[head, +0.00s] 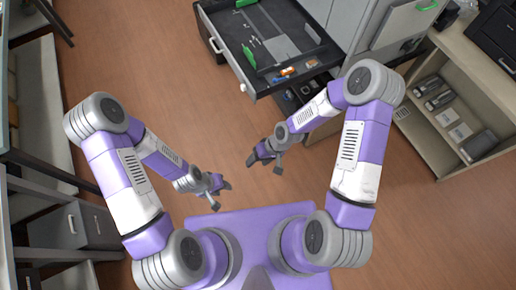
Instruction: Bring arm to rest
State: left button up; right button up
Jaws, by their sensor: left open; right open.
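My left gripper (221,194) hangs over bare floor at the middle of the head view, with its dark fingers apart and nothing between them. My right gripper (265,165) is a little higher and to the right, also open and empty. Both arms are bent at the elbow and reach inward in front of my purple base. The two grippers are apart from each other. The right forearm passes in front of the lower part of the drawer cabinet.
An open drawer (258,83) with small items juts out at the top middle. A pale shelf unit (432,143) at the right holds several dark boxes. A desk with drawers (74,227) stands at the left. Wooden floor (170,70) is clear between them.

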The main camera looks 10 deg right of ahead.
jog(key=s+d+f+m+t+h, duration=0.1)
jog(key=s+d+f+m, duration=0.2)
jog(key=s, duration=0.4)
jog(key=shift+s+d+f+m, duration=0.25)
jog(key=shift+s+d+m, duration=0.1)
jog(key=shift+d+m, duration=0.45)
dwell(0.8)
